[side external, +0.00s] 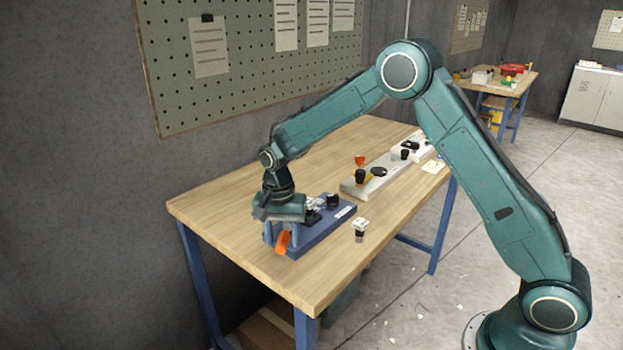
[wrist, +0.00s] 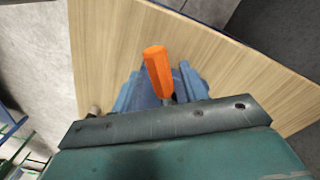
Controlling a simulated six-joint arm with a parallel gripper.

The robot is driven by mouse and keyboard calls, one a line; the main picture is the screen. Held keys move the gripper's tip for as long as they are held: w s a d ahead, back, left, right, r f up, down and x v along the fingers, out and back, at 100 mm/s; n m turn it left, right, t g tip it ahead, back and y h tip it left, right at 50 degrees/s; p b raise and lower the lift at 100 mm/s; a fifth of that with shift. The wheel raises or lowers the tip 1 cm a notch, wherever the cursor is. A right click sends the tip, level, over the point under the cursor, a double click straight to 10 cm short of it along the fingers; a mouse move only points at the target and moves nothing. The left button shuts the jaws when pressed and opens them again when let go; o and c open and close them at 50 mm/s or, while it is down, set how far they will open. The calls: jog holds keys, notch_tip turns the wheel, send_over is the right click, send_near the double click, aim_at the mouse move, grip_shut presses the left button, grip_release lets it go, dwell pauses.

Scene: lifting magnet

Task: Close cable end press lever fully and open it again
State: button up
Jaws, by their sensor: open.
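The blue press (side external: 322,232) lies on the wooden workbench near its left front part. Its orange lever handle (side external: 282,242) sticks out at the near left end, below my gripper. My gripper (side external: 284,228) is open and sits low over the lever end of the press. The gripper body hides part of the press. I cannot tell whether a finger touches the handle.
The wooden bench (side external: 210,215) has bare room left of and behind the press. A small white-topped part (side external: 360,227) stands to the right of the press. A grey fixture (side external: 372,178) with dark knobs lies farther back. A pegboard wall (side external: 250,70) rises behind the bench.

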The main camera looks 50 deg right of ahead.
grip_shut()
